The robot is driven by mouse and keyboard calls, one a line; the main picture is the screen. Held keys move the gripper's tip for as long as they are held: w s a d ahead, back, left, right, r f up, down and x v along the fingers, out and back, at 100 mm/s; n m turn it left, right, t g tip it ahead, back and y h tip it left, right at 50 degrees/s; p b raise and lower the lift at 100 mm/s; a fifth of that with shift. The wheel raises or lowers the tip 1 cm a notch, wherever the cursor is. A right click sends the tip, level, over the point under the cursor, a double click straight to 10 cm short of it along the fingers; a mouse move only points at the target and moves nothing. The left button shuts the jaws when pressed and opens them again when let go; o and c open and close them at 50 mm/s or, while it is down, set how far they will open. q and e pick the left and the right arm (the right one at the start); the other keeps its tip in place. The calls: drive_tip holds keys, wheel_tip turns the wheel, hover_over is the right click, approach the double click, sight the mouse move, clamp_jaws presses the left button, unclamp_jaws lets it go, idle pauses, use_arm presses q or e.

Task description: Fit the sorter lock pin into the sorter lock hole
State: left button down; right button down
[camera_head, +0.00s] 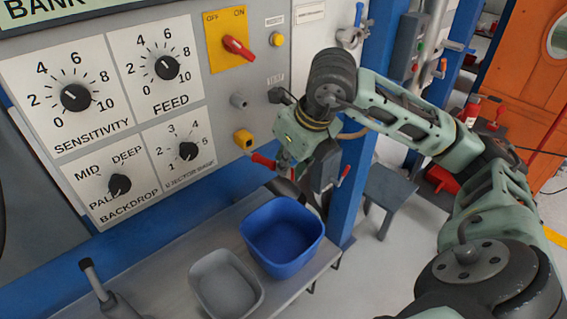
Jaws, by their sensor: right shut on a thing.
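My right gripper (284,166) is in front of the right part of the control panel, seen partly from behind. It is shut on a small red piece, likely the sorter lock pin (263,160), whose red end sticks out to the left. The rest of the pin is hidden by the fingers. My left gripper is not in view.
A blue bin (282,262) and a grey bin (226,305) stand on the shelf below the panel. A blue post (352,185) stands right of the gripper.

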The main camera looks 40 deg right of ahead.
drive_tip(key=shift+s+d+b, duration=0.2)
drive_tip(key=shift+s+b, duration=0.55)
drive_tip(key=shift+s, duration=0.45)
drive_tip(key=s+b, duration=0.4)
drive_tip(key=shift+d, duration=0.15)
drive_tip(key=shift+r, duration=0.1)
